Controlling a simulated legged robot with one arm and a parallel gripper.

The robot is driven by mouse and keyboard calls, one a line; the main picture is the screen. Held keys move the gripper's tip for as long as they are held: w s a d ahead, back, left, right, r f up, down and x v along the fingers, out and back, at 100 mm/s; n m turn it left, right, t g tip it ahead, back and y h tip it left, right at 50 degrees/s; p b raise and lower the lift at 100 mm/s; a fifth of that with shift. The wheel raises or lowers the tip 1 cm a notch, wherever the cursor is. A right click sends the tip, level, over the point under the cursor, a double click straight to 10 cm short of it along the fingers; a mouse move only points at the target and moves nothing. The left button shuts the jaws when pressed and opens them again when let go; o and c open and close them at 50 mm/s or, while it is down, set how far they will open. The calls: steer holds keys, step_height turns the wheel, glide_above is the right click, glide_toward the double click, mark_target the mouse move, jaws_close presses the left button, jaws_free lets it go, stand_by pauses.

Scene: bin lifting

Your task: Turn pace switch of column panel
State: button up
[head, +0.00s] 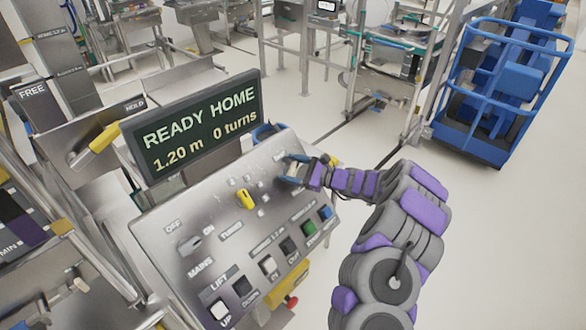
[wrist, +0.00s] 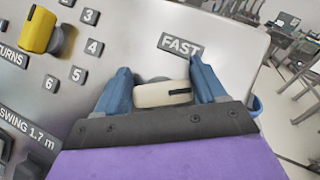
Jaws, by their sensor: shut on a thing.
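The column panel (head: 225,225) is a slanted metal console with labels, knobs and buttons. In the wrist view its pace switch (wrist: 160,94), a cream knob with a dark mark, sits below the FAST label (wrist: 180,46). My gripper (wrist: 163,80) has its blue fingers on either side of this knob and is shut on it. In the head view my gripper (head: 288,172) reaches the panel's upper right part from the right, and the knob is mostly hidden there. The knob's other setting labels are hidden by my gripper.
A yellow turns knob (head: 245,198) with small numbered labels lies left of my gripper. The display (head: 195,125) reads READY HOME, 1.20 m, 0 turns. A MAINS switch (head: 190,245) and several buttons (head: 268,265) sit lower. A blue cart (head: 490,125) stands back right. Floor on the right is clear.

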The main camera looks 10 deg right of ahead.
steer(key=n+g, duration=0.2)
steer(key=n, duration=0.1)
steer(key=n+g+b, duration=0.1)
steer(key=n+g, duration=0.1)
steer(key=n, duration=0.2)
steer(key=shift+s+a+f+g, duration=0.1)
steer(key=shift+s+f+g, duration=0.05)
steer(key=shift+g, duration=0.15)
steer(key=n+g, duration=0.1)
steer(key=n, duration=0.1)
steer(key=n+g+h, duration=0.1)
steer(key=n, duration=0.1)
steer(key=n+g, duration=0.1)
steer(key=n, duration=0.1)
steer(key=shift+s+f+g+h+b, duration=0.15)
steer(key=shift+s+g+h+b, duration=0.1)
steer(key=shift+g+h+b, duration=0.15)
steer(key=shift+n, duration=0.3)
steer(key=o, duration=1)
steer(key=shift+c, duration=0.2)
steer(key=p+v, duration=0.4)
steer(key=v, duration=1.3)
steer(key=shift+r, duration=0.25)
